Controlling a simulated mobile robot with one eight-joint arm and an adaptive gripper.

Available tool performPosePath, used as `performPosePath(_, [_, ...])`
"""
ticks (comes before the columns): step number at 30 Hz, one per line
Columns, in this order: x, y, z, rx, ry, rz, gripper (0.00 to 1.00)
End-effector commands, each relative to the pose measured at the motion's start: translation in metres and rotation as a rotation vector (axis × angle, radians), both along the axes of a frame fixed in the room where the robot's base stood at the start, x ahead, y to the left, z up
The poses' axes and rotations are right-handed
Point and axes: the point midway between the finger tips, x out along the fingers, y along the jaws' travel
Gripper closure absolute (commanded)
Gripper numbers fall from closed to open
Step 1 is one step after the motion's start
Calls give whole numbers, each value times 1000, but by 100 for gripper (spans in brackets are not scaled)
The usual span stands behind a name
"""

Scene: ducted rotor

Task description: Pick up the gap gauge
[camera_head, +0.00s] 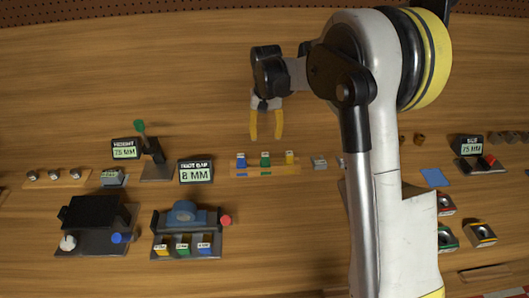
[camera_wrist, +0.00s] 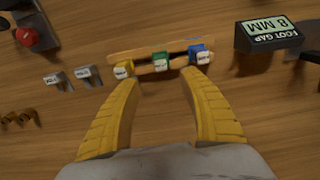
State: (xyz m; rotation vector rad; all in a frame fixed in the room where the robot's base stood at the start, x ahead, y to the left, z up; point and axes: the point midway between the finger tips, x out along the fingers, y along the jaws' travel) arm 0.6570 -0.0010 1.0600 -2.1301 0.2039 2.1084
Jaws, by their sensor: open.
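No piece is clearly marked as the gap gauge. A wooden rack (camera_head: 265,173) holds blue (camera_head: 241,160), green (camera_head: 265,159) and yellow (camera_head: 290,157) labelled pieces in a row, possibly gauges; the labels are too small to read. In the wrist view the yellow (camera_wrist: 123,71), green (camera_wrist: 160,62) and blue (camera_wrist: 200,55) pieces stand just beyond the fingertips. My gripper (camera_head: 265,137) is open and empty, pointing down near the rack. In the wrist view its yellow fingers (camera_wrist: 160,78) are spread, with the green piece between their tips in the picture.
A sign (camera_head: 196,171) reading "FOOT GAP 8 MM" stands left of the rack. Small grey blocks (camera_head: 319,162) lie right of it. In front are a blue part in a fixture (camera_head: 187,217) and a black device (camera_head: 95,213). Bare wood lies behind the rack.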

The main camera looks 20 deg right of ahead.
Motion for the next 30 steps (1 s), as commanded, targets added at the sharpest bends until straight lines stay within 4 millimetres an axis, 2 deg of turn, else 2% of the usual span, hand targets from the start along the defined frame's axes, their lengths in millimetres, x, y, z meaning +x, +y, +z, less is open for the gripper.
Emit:
performPosePath(5, [5,0,-16,0,13,-4,50])
performPosePath(12, [4,0,-55,0,12,-4,50])
performPosePath(20, [4,1,-80,0,11,-3,50])
performPosePath(25, [4,1,-108,0,11,-3,50])
performPosePath(30, [4,1,-116,0,11,-3,50])
